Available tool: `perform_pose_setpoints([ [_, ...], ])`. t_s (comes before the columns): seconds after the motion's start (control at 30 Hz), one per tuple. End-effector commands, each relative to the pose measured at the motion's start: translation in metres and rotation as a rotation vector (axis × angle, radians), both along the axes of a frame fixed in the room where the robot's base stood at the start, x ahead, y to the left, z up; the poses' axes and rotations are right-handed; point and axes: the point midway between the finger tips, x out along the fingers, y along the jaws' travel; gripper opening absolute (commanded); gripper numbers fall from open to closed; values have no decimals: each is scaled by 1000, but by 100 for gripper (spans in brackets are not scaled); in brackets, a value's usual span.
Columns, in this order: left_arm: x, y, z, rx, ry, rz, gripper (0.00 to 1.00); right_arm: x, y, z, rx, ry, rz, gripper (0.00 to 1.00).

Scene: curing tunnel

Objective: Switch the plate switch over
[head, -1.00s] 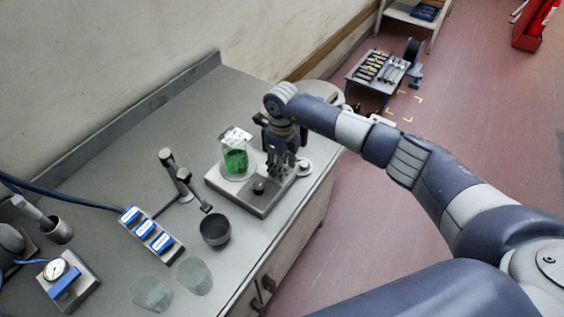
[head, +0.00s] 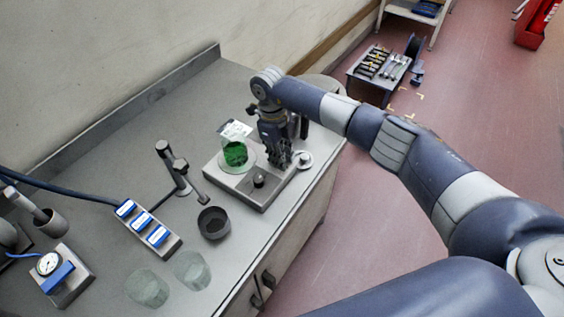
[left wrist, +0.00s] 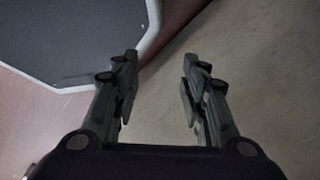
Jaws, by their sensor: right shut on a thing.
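The hot plate (head: 240,190) is a flat grey unit on the bench with a dark round knob (head: 259,181) on its front part. A glass beaker with green contents (head: 235,154) stands on it. My right gripper (head: 283,164) points down at the plate's right end, beside the beaker and apart from the knob. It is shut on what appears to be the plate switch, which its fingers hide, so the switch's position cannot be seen. My left gripper (left wrist: 157,88) is open and empty in the left wrist view, away from the bench items.
A dark cup (head: 213,223), a stand with a rod (head: 181,172) and a blue-labelled switch box (head: 147,230) are left of the plate. A small round disc (head: 303,159) lies just right of my right gripper.

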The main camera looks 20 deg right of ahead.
Motion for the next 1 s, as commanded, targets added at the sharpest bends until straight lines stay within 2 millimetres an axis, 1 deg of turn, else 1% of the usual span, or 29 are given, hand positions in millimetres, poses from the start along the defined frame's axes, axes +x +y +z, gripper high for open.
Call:
perform_pose_setpoints([
  [0.03, 2, 0, -14, 0, -3, 0, 40, 2, 1, -7, -17, 17, 0, 0],
  [0.2, 3, 0, -30, 0, -4, 0, 40, 3, 2, -4, -59, 72, 0, 0],
  [0.33, 1, 0, -34, 1, -1, 0, 40, 3, 2, -1, -75, 93, -1, 0],
  [0.67, -5, 1, -33, 1, 7, 0, 40, 3, 1, 2, -78, 99, -1, 0],
  [0.7, -5, 1, -33, 2, 8, 0, 40, 3, 2, 2, -78, 99, -1, 24],
  [0.77, -5, 1, -33, 1, 8, 0, 40, 3, 2, 2, -78, 99, -1, 38],
  [0.8, -5, 1, -33, 1, 8, 0, 40, 3, 2, 2, -78, 98, -1, 40],
  [1.0, -5, 0, -33, 1, 8, 0, 40, 3, 2, 2, -77, 97, -1, 40],
])
